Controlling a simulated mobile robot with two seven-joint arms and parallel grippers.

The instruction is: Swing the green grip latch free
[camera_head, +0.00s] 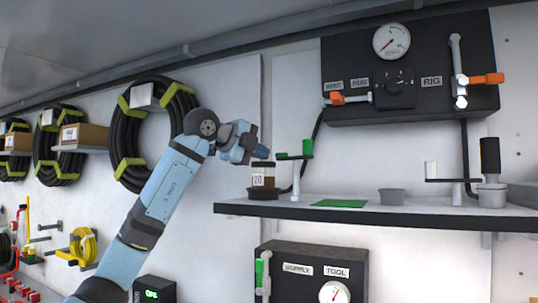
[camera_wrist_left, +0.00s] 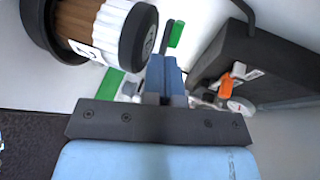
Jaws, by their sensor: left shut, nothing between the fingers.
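The green grip latch stands on the shelf in the head view, with an upright green grip (camera_head: 308,147) on a flat dark arm above a thin pale post. A smaller green piece (camera_head: 281,155) shows at the arm's left end. My left gripper (camera_head: 262,152) is shut and empty, just left of that end and above a labelled jar. In the left wrist view its blue fingers (camera_wrist_left: 166,72) point toward the latch's dark arm and green grip (camera_wrist_left: 177,34). Whether they touch the latch I cannot tell. My right gripper is not in view.
The brown-filled jar (camera_head: 263,174) is close to my left gripper; it looms large in the left wrist view (camera_wrist_left: 98,28). A green mat (camera_head: 341,203) lies on the shelf (camera_head: 365,214). A second latch with a white grip (camera_head: 431,170) stands right. A black gauge panel (camera_head: 440,55) hangs above.

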